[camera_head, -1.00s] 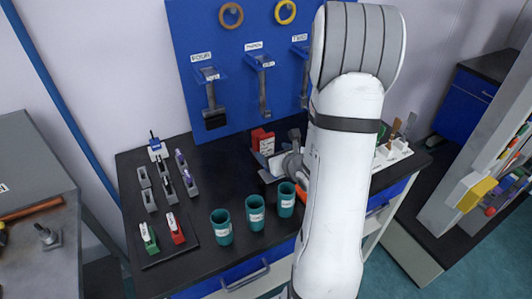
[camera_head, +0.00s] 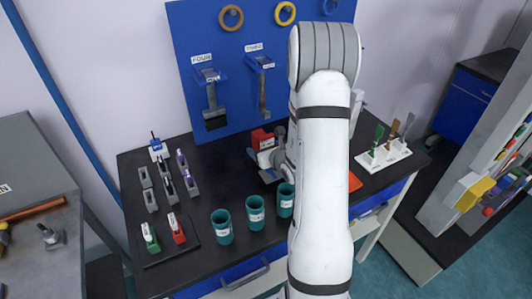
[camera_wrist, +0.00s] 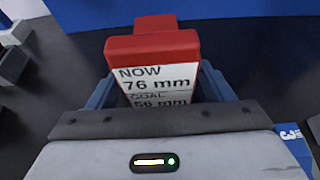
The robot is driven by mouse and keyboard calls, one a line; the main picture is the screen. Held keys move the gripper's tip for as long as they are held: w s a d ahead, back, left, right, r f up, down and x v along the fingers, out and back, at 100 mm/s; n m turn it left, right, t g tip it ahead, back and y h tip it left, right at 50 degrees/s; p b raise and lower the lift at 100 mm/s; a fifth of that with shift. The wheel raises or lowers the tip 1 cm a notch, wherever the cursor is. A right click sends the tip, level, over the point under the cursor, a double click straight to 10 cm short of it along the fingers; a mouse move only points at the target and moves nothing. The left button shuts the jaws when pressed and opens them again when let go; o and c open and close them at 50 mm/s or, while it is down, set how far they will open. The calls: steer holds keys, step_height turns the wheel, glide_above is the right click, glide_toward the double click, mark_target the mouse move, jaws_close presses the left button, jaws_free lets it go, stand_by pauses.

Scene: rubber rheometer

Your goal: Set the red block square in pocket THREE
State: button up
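A red block (camera_wrist: 152,50) with a white label reading "NOW 76 mm" and a partly covered "GOAL" line fills the middle of the wrist view. In the head view the red block (camera_head: 262,138) stands on the black bench near the back panel. My gripper (camera_wrist: 155,92) has its blue-grey fingers apart, one on each side of the block, with a narrow dark gap at the right. In the head view my gripper (camera_head: 268,160) is at the block, largely behind my arm. A blue surface marked "3" (camera_wrist: 291,136) shows at the right of the wrist view; its pocket is hidden.
Three teal cups (camera_head: 254,213) stand at the bench front. A white rack (camera_head: 385,156) with upright tools is right. A blue panel (camera_head: 232,50) stands behind.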

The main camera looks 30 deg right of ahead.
steer(key=c, duration=1)
steer(key=shift+c, duration=0.8)
steer(key=shift+r, duration=0.15)
